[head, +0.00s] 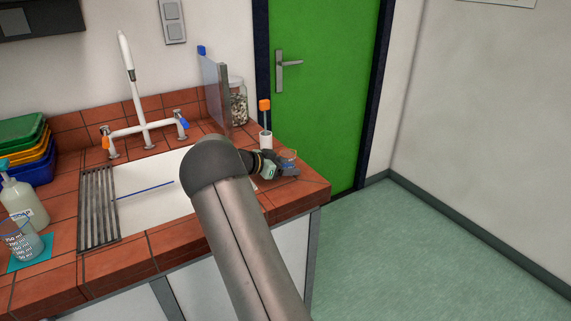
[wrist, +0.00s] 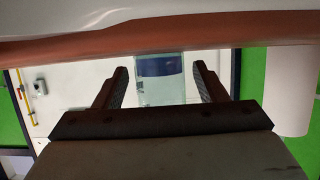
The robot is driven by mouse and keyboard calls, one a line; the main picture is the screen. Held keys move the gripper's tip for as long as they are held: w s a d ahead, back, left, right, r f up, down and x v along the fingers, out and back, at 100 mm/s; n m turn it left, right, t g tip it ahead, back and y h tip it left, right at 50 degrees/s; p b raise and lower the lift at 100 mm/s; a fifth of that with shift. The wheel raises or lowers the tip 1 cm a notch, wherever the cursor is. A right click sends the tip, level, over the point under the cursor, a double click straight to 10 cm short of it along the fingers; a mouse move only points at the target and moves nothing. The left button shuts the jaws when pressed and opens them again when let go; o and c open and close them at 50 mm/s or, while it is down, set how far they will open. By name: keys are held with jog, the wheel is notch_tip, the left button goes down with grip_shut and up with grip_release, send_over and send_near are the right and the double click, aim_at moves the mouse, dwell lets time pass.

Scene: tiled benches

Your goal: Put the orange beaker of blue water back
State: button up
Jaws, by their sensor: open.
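The beaker of blue water (wrist: 160,68) shows in the wrist view as a clear vessel with a dark blue band, upside down in that picture. It stands at the edge of the tiled bench. In the head view it is small (head: 291,157), with a faint orange tint at its rim, partly hidden by my gripper (head: 277,168). My gripper is open in the wrist view (wrist: 161,70), with one finger on each side of the beaker. Gaps show between the beaker and both fingers. A blue-marked beaker (head: 24,243) stands on a teal mat (head: 40,257) at the far left.
The sink (head: 150,195) with a drain rack (head: 97,210) lies left of my arm. A white holder with an orange-topped brush (head: 265,140), a glass jar (head: 238,105) and a clear screen (head: 216,95) stand behind. A soap bottle (head: 22,200) and stacked trays (head: 28,150) are left.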

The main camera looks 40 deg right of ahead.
jog(key=shift+r+p, duration=0.1)
jog(key=shift+p, duration=0.3)
jog(key=f+b+v, duration=0.1)
jog(key=b+v, duration=0.3)
jog(key=v, duration=1.3)
jog(key=s+n+y, duration=0.1)
jog(key=s+a, duration=0.1)
jog(key=s, duration=0.1)
jog(key=s+n+y+p, duration=0.1)
jog(key=s, duration=0.1)
jog(key=shift+a+r+n+y, duration=0.2)
jog(key=shift+a+n+y, duration=0.05)
jog(key=shift+n+y, duration=0.05)
jog(key=s+a+n+y+p, duration=0.1)
jog(key=s+a+n+y, duration=0.2)
jog(key=s, duration=0.7)
jog(key=s+a+f+n+t+y+p, duration=0.1)
jog(key=s+a+n+y, duration=0.3)
jog(key=s+a+n, duration=0.4)
jog(key=s+a+f+n+t+y+p, duration=0.1)
jog(key=s+a+n+y, duration=0.3)
jog(key=s+a, duration=0.5)
jog(key=s+n+p, duration=0.1)
jog(key=s+n, duration=0.1)
jog(key=s, duration=0.1)
jog(key=shift+a+f+p, duration=0.15)
jog(key=shift+a+p, duration=0.1)
jog(key=shift+p, duration=0.05)
